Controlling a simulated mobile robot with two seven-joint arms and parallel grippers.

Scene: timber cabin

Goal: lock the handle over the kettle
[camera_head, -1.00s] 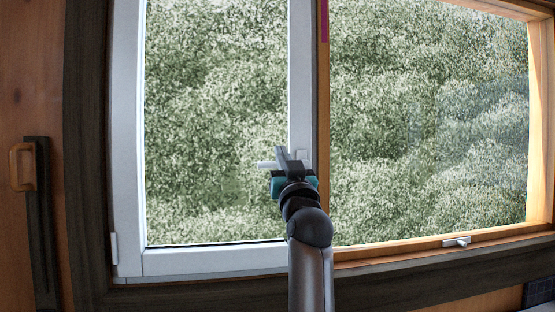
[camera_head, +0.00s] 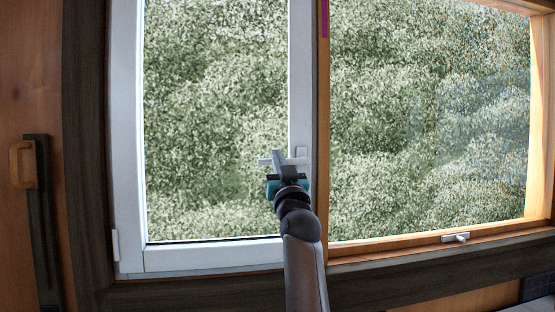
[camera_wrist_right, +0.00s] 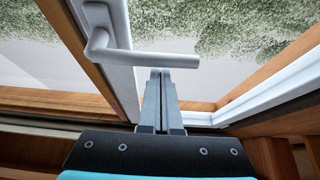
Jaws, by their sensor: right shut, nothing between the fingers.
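A white lever handle (camera_head: 267,162) sits on the right stile of the white window sash (camera_head: 215,262). Its lever points left, roughly level, from a base plate (camera_head: 301,155). In the right wrist view the handle (camera_wrist_right: 160,59) crosses just above and beyond my fingertips. My right gripper (camera_head: 277,155) is shut and empty, just in front of the lever; its closed fingers (camera_wrist_right: 161,73) also show in the right wrist view. I cannot tell whether they touch the lever. No kettle shows in any view. My left gripper is out of view.
A wood-framed pane (camera_head: 430,130) stands on the right, with a small light handle (camera_head: 456,237) on its lower rail. A dark outer frame (camera_head: 85,150) surrounds the window. A wooden pull (camera_head: 21,165) on a dark strip is at far left.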

